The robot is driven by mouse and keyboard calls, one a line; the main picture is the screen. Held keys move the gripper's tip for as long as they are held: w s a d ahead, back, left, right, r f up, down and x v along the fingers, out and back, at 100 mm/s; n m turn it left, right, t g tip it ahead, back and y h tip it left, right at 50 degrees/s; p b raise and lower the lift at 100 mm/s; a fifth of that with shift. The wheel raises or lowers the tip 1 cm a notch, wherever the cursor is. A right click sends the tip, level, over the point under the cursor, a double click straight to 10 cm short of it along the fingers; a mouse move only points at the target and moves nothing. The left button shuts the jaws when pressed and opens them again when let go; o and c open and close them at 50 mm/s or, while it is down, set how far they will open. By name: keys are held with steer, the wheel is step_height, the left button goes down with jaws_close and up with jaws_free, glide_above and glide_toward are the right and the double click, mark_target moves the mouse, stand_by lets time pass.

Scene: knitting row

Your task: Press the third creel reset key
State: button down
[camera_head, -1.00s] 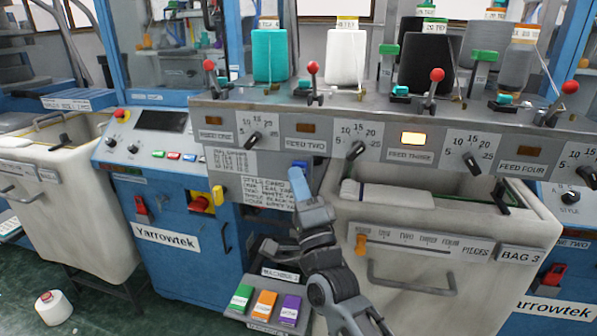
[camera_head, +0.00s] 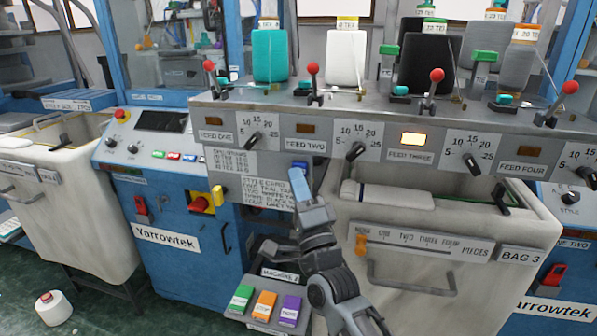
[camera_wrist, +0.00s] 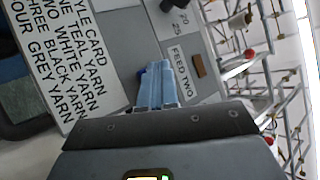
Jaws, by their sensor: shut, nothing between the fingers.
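My gripper (camera_head: 298,174) is shut and empty, with its light blue fingers pointing up at the lower edge of the creel panel, below the FEED TWO label (camera_head: 305,145). In the wrist view the closed fingers (camera_wrist: 158,72) lie beside the FEED TWO label (camera_wrist: 181,75). A darker blue patch shows just behind the fingertips; I cannot tell if it is a key. The FEED THREE label (camera_head: 410,156) is to the right of my gripper, and the lamp above it (camera_head: 413,139) is lit amber. No key marked as a creel reset can be read.
Red-knobbed levers (camera_head: 437,75) and dials (camera_head: 357,150) line the panel. A style card (camera_head: 268,186) hangs left of my gripper. A white bin (camera_head: 440,225) stands below right. A three-button box (camera_head: 265,303) is below. Yarn cones (camera_head: 345,55) stand above.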

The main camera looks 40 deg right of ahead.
steer(key=shift+w+d+f+b, duration=0.1)
steer(key=shift+w+d+b, duration=0.15)
steer(key=shift+b, duration=0.5)
steer(key=shift+d, duration=0.15)
stand_by(0.3)
steer(key=shift+s+r, duration=0.1)
steer(key=shift+r, duration=0.1)
steer(key=shift+s+a, duration=0.2)
steer(key=shift+a+p, duration=0.1)
steer(key=shift+p, duration=0.25)
steer(key=shift+s+a+p, duration=0.9)
steer(key=shift+a+p, duration=0.2)
steer(key=shift+a, duration=0.1)
steer(key=shift+s+a+p, duration=0.9)
steer(key=shift+a+p, duration=0.2)
steer(key=shift+a, duration=0.05)
